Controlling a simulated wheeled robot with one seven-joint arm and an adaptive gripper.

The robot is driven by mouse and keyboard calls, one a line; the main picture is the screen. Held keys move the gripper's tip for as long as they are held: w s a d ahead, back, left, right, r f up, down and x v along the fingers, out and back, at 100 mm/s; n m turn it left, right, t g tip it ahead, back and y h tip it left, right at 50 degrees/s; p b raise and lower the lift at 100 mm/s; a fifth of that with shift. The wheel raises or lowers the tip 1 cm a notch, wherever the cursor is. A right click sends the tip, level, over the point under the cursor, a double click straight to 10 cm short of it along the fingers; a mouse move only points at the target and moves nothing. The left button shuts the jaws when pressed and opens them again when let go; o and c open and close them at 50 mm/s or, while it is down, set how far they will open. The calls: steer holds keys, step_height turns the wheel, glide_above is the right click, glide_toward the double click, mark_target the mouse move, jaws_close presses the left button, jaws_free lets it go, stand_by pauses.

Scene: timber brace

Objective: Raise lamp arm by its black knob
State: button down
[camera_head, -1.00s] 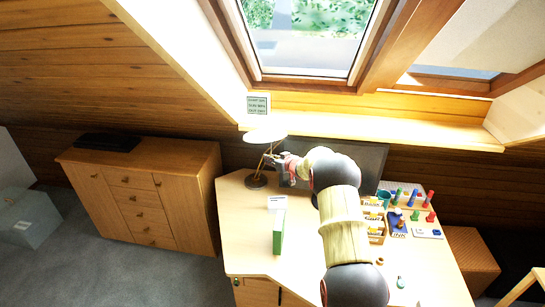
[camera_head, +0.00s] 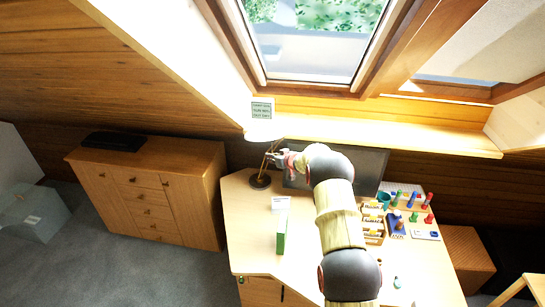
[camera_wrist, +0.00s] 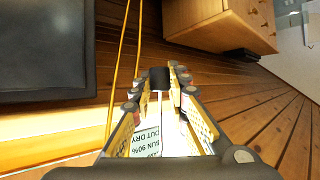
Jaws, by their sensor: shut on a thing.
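The desk lamp stands at the back left of the desk, with a dark round base (camera_head: 260,182), thin brass arm rods and a pale shade (camera_head: 262,131) below the window. My gripper (camera_head: 274,158) is beside the lamp arm, reaching in from the right. In the wrist view the black knob (camera_wrist: 159,77) sits between the fingertips of my gripper (camera_wrist: 164,82), which is shut on it. Two brass rods (camera_wrist: 123,60) run up the picture left of the fingers. The far side of the knob is hidden.
A dark monitor (camera_head: 372,168) stands right of the lamp, close behind my arm. A wooden cabinet (camera_head: 150,190) stands left.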

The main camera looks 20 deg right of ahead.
steer(key=shift+w+r, duration=0.25)
steer(key=shift+r, duration=0.25)
steer(key=c, duration=2.1)
jaws_free()
steer(key=shift+w, duration=0.1)
steer(key=shift+o, duration=0.6)
steer(key=shift+f, duration=0.2)
steer(key=shift+o, duration=1.3)
steer(key=shift+f, duration=0.1)
steer(key=v, duration=1.2)
